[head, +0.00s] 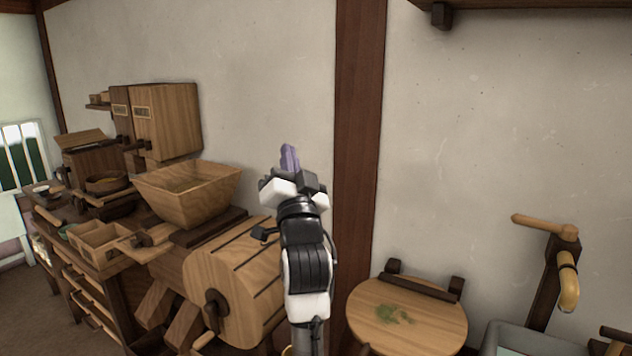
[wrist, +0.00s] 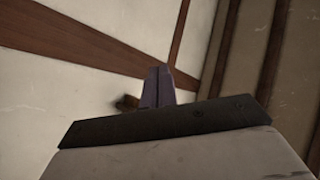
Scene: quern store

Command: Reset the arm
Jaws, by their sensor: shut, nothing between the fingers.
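My gripper (head: 290,158) is raised in the middle of the head view, in front of the pale wall and just left of the dark wooden post. Its purple fingers point upward and are closed together with nothing between them. In the wrist view the gripper (wrist: 158,86) shows its two fingers side by side, touching, with the wall and dark beams behind. My arm comes up from the bottom of the head view, in front of the right end of the wooden drum.
A wooden hopper (head: 190,200) and a slatted drum (head: 235,275) stand left of my arm. A round board (head: 407,318) with green bits lies to the right. A cranked handle (head: 566,275) stands farther right. The air around the gripper is clear.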

